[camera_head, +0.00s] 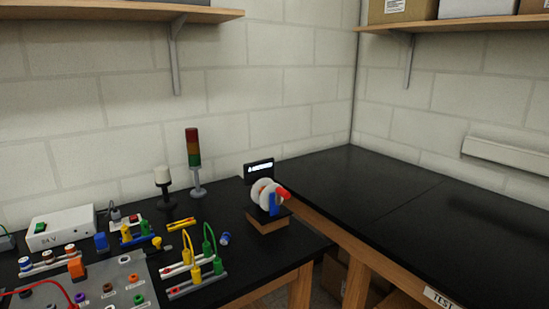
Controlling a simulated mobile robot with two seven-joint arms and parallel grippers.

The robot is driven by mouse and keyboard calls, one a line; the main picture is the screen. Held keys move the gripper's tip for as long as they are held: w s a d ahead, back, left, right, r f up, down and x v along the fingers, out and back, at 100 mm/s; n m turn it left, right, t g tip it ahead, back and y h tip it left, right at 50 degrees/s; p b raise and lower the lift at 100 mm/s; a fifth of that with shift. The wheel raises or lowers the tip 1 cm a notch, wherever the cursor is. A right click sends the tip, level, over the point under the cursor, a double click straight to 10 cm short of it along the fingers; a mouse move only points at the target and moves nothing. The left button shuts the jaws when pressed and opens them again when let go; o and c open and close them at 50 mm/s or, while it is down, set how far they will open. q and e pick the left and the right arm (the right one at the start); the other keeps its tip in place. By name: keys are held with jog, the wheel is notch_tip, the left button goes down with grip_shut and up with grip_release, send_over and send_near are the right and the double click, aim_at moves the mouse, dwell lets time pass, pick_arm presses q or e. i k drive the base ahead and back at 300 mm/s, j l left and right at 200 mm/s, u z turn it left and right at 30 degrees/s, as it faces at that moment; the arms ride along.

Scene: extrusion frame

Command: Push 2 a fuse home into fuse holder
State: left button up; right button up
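Neither of my grippers is in the head view. I cannot tell for sure which small part is the 2 A fuse or the fuse holder. Several small coloured parts stand on the black bench at the lower left. They include an orange block (76,268), a blue block (101,242), a small blue part (224,239) lying by itself, and a yellow bar-shaped part (181,224). A grey panel (122,273) with coloured sockets is at the bottom left, partly cut off by the picture edge.
Rails with looped yellow and green leads (190,270) stand right of the panel. A white 24 V box (62,228), a signal tower (193,148) and a white-topped lamp (161,174) stand behind. A reel device (268,197) sits near the bench corner. The right bench (400,210) is clear.

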aim_at(25, 263)
jog(key=u, duration=1.55)
